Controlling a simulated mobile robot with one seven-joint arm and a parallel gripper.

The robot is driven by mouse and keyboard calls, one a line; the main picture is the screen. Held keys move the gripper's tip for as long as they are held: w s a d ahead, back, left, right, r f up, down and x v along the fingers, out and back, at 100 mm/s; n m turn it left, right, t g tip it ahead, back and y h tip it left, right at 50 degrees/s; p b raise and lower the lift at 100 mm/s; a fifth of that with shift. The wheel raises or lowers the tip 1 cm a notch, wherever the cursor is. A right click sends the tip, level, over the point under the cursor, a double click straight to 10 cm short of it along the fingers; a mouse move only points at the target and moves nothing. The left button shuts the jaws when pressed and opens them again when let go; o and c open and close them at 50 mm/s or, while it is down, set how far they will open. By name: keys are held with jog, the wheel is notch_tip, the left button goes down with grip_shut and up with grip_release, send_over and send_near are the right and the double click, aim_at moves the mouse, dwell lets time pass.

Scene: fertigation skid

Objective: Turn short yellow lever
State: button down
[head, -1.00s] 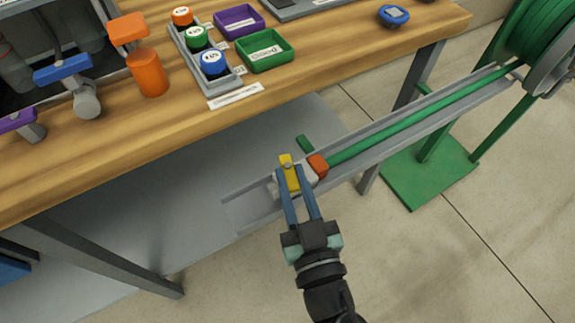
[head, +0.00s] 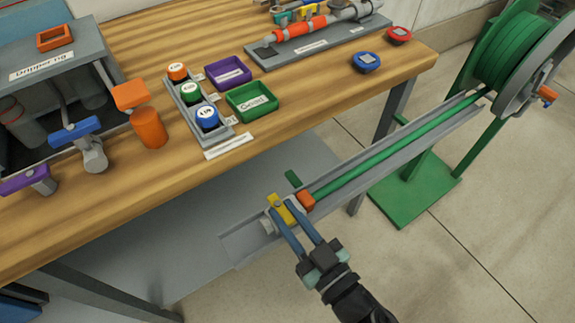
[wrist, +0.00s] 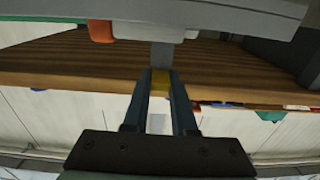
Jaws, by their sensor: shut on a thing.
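The short yellow lever (head: 283,210) sits near the left end of the grey channel, beside an orange-red block (head: 306,201). My gripper (head: 279,213) is shut on it, with a blue finger on each side. The lever slants to the upper left in the head view. In the wrist view the yellow lever (wrist: 160,84) shows between the fingertips, below a grey body. The orange-red block (wrist: 101,31) is up and left of it there. The fingers partly hide the lever.
A grey channel (head: 240,246) carries a green hose (head: 385,150) to the hose reel (head: 508,48). A small green piece (head: 292,179) stands just beyond the lever. The wooden bench (head: 300,125) lies behind, holding trays and valves. Open floor is at the lower right.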

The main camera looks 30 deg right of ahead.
jog(key=c, duration=0.7)
grip_release()
jog(key=shift+f, duration=0.2)
jog(key=s, duration=0.8)
jog(key=s+p, duration=0.1)
jog(key=s, duration=0.4)
jog(key=shift+d, duration=0.3)
